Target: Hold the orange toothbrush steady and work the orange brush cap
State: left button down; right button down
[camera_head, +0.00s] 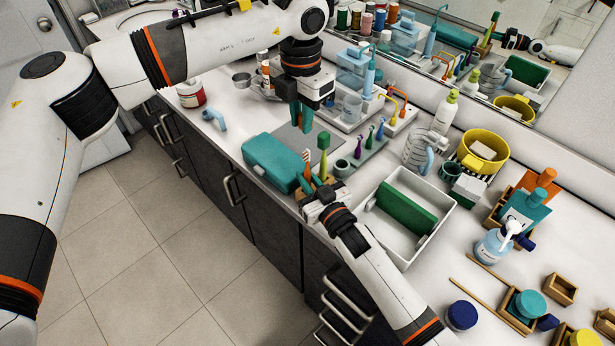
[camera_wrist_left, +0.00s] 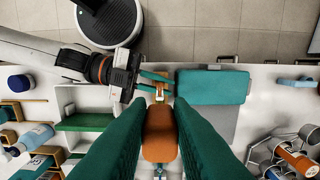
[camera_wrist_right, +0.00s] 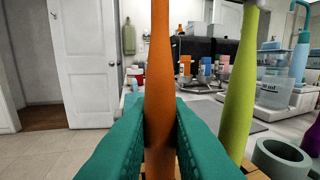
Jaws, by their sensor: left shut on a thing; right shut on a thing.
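The orange toothbrush (camera_wrist_right: 160,70) stands upright between the teal fingers of my right gripper (camera_wrist_right: 160,125), which is shut on its handle. In the head view the toothbrush (camera_head: 307,158) is small and partly hidden, with my right gripper (camera_head: 309,183) low around it. My left gripper (camera_head: 301,124) is higher, fingers pointing down. In the left wrist view its teal fingers are shut on the orange brush cap (camera_wrist_left: 160,132). Whether the cap touches the toothbrush is hidden.
A yellow-green brush with a green cap (camera_head: 323,143) stands close beside the toothbrush. A teal case (camera_head: 272,162) lies to the left on the counter. A white bin (camera_head: 410,247) with a green block is to the right. Small coloured brushes stand behind.

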pick_arm(q)
jog(key=shift+r, duration=1.4)
pick_arm(e)
jog(key=c, duration=1.3)
grip_release()
jog(key=v, duration=1.2)
